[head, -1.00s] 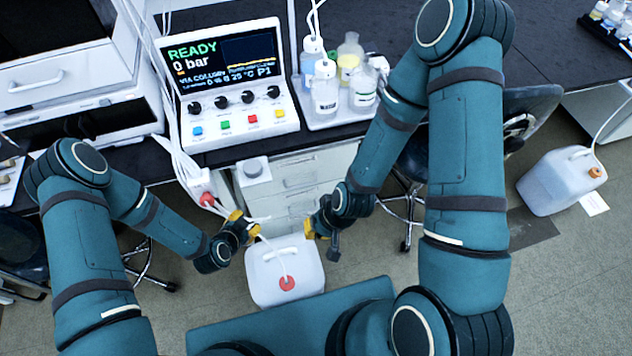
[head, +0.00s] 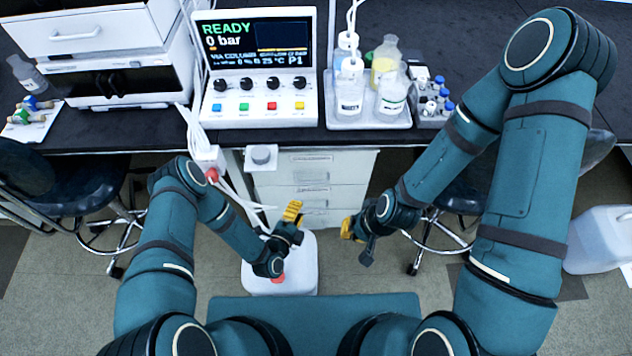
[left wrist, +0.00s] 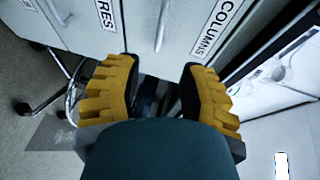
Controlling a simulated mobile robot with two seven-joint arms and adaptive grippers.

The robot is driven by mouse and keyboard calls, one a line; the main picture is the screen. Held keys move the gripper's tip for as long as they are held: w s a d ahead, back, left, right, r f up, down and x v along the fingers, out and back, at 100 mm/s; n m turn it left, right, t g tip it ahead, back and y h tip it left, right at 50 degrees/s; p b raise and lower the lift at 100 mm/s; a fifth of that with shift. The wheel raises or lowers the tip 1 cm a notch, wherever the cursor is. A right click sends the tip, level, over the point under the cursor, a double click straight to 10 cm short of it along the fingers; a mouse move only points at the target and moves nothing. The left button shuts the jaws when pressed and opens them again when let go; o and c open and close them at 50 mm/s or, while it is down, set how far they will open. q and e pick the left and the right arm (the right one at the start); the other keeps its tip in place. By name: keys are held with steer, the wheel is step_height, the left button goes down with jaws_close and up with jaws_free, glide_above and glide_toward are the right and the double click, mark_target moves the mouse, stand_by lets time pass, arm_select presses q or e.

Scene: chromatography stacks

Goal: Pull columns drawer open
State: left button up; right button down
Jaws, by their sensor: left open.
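The columns drawer (left wrist: 185,65) is a pale grey front with a COLUMNS label in the left wrist view. Its bar handle (left wrist: 160,25) lies left of that label, ahead of my left fingers. In the head view it belongs to the white drawer unit (head: 345,170) under the bench; the labels there are too small to read. The drawers look shut. My left gripper (head: 292,212) is open and empty in front of the lower drawers; its yellow fingers also show in the left wrist view (left wrist: 155,70). My right gripper (head: 351,229) hangs further right, apart from the drawers; its opening is unclear.
A white canister (head: 306,265) stands on the floor beneath my left gripper. Stools (head: 50,190) stand on both sides. The black bench (head: 440,145) carries a READY display unit (head: 262,107) and a tray (head: 370,122) of bottles. White cables (head: 238,195) hang left of the drawers.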

mark_target(312, 182)
arm_select(q)
steer(key=b+x, duration=0.3)
steer(key=x, duration=1)
steer(key=shift+w+f, duration=0.1)
jaws_close()
